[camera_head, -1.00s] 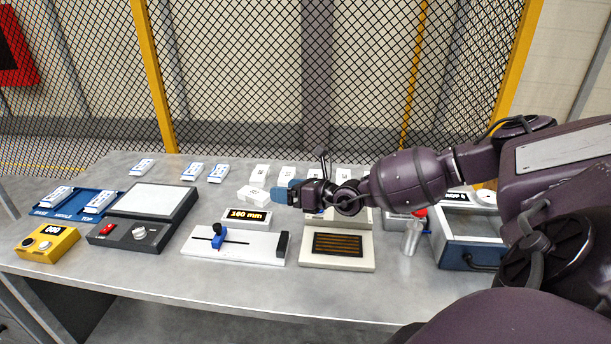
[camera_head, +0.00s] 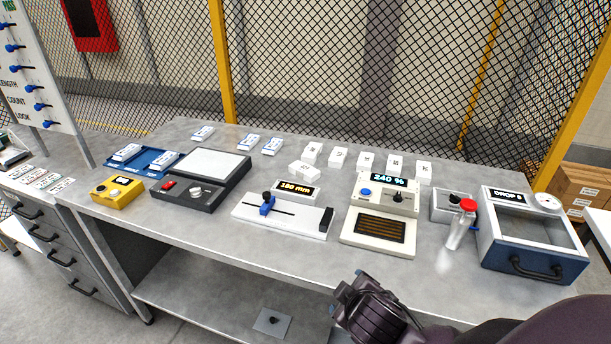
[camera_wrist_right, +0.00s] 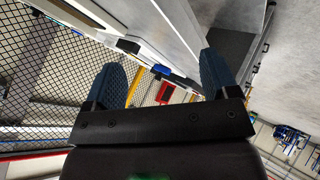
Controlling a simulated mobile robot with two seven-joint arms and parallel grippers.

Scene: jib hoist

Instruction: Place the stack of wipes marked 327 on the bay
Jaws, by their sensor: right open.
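Several white stacks, likely the wipes (camera_head: 366,162), stand in a row at the back right of the bench. I cannot tell for sure which fixture is the bay; a beige block with a dark slotted plate (camera_head: 380,232) stands at the front. My right gripper (camera_wrist_right: 164,75) is open and empty in the right wrist view. In the head view my right arm is low, in front of the bench. My left gripper is out of view.

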